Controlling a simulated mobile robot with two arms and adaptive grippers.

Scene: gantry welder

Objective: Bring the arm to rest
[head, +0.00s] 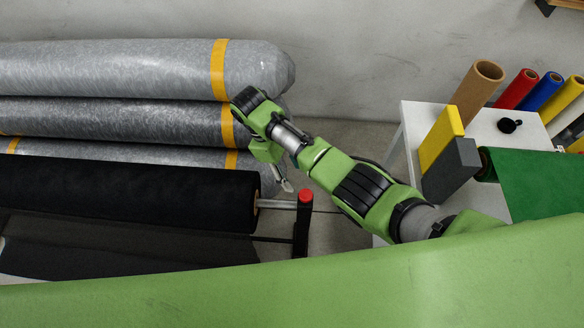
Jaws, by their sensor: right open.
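My right arm, green with black ribbed joint covers and grey sections, comes in from the lower right and reaches up and left. It bends at a joint near the grey rolls, and its wrist hangs down from there. My right gripper (286,185) is at the end, small in view, pointing down and slightly right. It is open and I see nothing in it. It is above and left of the red-capped post (305,196) of the black roll's stand. I cannot tell whether it touches the roll ends behind it. My left gripper is not in view.
Grey wrapped rolls (120,70) with orange bands are stacked at the left, with a black roll (120,195) in front. A white table (410,125) at the right bears yellow and dark grey blocks, a green roll and several coloured rolls. Floor (345,135) shows between.

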